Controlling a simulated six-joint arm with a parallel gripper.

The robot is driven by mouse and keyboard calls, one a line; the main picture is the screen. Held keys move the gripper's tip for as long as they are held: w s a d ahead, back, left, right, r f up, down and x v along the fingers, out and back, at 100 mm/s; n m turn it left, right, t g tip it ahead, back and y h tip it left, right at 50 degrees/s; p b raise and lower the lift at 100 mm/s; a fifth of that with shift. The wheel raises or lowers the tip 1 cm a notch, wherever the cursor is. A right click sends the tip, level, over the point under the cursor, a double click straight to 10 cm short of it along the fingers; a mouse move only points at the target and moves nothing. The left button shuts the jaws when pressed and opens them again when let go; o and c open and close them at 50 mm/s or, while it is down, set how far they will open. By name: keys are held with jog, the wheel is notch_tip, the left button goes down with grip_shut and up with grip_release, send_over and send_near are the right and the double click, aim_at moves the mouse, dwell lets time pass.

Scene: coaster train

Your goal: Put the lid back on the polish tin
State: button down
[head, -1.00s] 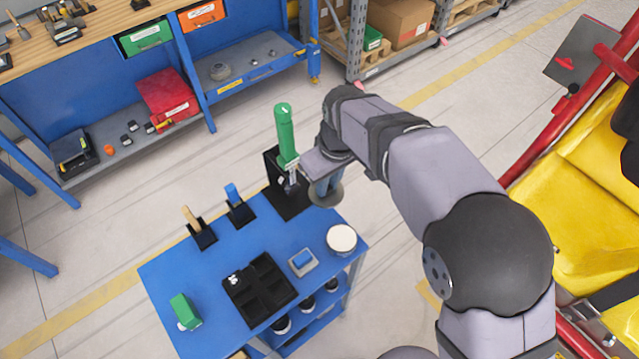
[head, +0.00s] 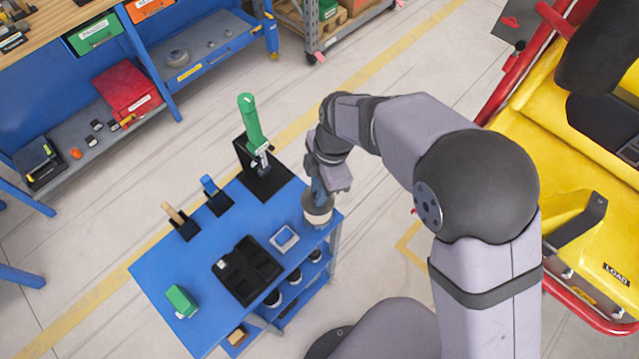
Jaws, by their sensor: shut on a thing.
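The polish tin (head: 319,221) stands at the right corner of the blue table top. Its pale side shows. The dark grey round lid (head: 316,208) is at the top of the tin, under my gripper (head: 318,196). My gripper points down and is shut on the lid. The lid looks to be on or just above the tin's mouth; I cannot tell whether it is seated. My wrist hides part of the lid and the tin's far side.
On the blue table (head: 215,300) stand a black tray (head: 248,270), a grey and blue pad (head: 285,239), a green block (head: 181,301), two small holders and a green-handled tool (head: 250,122) upright in a black stand. A yellow car (head: 545,140) is at the right.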

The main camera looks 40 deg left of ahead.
jog(key=n, duration=0.5)
jog(key=shift+h, duration=0.4)
jog(key=shift+f, duration=0.2)
jog(key=shift+f+b, duration=2.25)
jog(key=shift+f, duration=0.75)
jog(key=shift+f, duration=0.15)
jog(key=c, duration=1.1)
grip_release()
jog(key=shift+r+p, duration=2.25)
jog(key=shift+r, duration=1.3)
